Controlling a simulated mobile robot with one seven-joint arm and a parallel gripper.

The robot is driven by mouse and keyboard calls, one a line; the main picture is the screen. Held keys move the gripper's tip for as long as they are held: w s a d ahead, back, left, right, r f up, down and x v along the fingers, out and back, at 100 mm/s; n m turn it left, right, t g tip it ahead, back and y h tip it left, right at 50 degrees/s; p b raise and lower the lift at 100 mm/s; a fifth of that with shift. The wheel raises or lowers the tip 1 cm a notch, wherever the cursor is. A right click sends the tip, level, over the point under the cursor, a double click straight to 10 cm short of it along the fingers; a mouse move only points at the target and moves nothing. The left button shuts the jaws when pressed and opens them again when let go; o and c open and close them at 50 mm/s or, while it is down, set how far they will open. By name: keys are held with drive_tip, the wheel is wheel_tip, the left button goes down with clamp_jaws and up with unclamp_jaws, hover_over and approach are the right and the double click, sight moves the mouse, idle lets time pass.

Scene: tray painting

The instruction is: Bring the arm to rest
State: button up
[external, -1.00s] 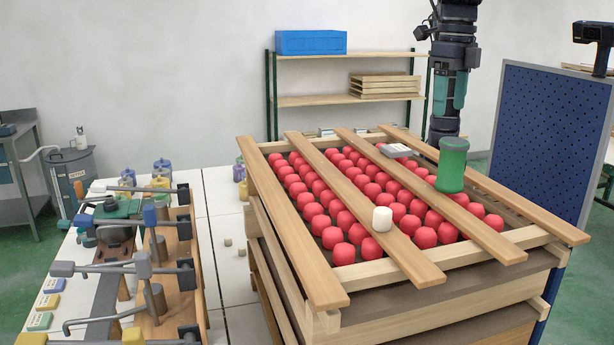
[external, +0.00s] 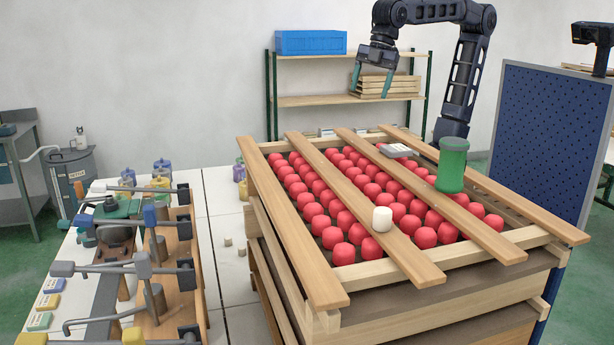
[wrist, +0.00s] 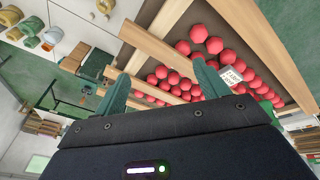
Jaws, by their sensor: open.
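My gripper (external: 372,79) hangs above the far side of the tray stack, in front of the shelf. Its two green fingers are apart and nothing is between them. The fingers also show in the wrist view (wrist: 160,85), with the tray and red pieces beyond them. My arm rises from behind the tray, bends at the top and reaches left.
Below is a wooden tray (external: 372,270) of red pieces (external: 342,254), crossed by several planks. A blue pegboard (external: 550,140) is right, a shelf (external: 345,100) behind.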

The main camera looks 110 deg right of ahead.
drive_tip(key=s+d+f+m+t+h, duration=0.1)
drive_tip(key=s+d+f+m, duration=0.8)
drive_tip(key=s+d+f, duration=0.6)
drive_tip(key=shift+d+f, duration=0.15)
drive_tip(key=shift+d, duration=0.2)
drive_tip(key=shift+s, duration=0.1)
